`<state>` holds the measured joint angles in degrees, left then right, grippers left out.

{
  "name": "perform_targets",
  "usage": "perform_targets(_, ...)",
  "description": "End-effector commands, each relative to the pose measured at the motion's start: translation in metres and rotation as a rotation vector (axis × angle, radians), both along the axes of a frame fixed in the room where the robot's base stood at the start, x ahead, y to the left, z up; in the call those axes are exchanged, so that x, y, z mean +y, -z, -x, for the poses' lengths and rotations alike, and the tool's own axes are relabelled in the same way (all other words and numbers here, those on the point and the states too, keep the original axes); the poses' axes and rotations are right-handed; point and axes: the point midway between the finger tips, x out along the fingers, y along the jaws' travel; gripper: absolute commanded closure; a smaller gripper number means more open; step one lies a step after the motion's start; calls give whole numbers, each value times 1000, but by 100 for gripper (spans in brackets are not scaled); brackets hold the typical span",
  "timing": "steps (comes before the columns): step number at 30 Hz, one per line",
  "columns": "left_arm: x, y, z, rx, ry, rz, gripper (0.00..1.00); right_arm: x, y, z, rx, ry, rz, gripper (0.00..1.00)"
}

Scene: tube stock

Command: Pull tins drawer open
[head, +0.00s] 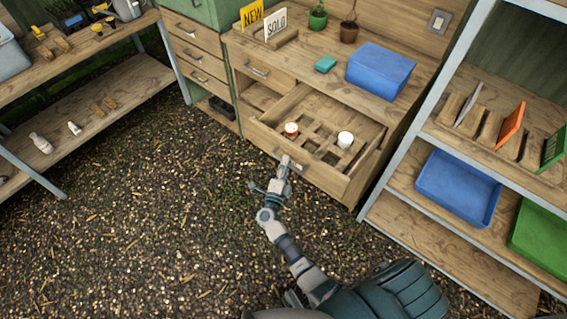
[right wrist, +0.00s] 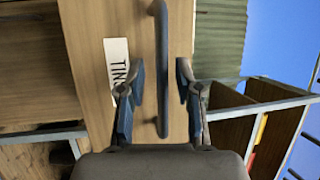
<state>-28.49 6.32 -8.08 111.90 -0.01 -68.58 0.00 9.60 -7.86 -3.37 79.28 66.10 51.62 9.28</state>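The tins drawer (head: 352,180) is pulled out of the wooden bench, its inside showing. Wooden dividers split it into compartments; an orange-and-white tin (head: 291,129) and a white tin (head: 345,139) stand in it. My right gripper (head: 284,170) is at the drawer's front, by the handle. In the right wrist view, the fingers of my right gripper (right wrist: 161,80) are apart on both sides of the dark bar handle (right wrist: 162,40), with gaps visible. A white label (right wrist: 117,65) reading "TINS" is on the drawer front (right wrist: 90,45). My left gripper is not in view.
A metal-framed shelf with a blue tray (head: 458,187) and a green tray (head: 540,235) is at the right. Another shelf stands left. The gravel floor (head: 150,210) is clear.

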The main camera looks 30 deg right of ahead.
Motion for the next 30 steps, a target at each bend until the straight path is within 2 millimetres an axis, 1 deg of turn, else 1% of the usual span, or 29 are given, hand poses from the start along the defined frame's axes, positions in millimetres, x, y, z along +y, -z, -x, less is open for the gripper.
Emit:
perform_targets(7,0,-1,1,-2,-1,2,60,0,-2,-2,-3,-5,0,63)
perform_targets(11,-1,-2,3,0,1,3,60,8,-1,3,-3,-7,0,63)
perform_targets(14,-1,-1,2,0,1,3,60,20,2,15,-2,-6,1,63)
perform_targets(18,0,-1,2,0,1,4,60,42,9,37,0,-5,1,63)
perform_targets(24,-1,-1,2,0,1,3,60,68,17,66,-1,-3,0,63)
perform_targets(30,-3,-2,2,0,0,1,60,80,22,81,-1,-1,-1,63)
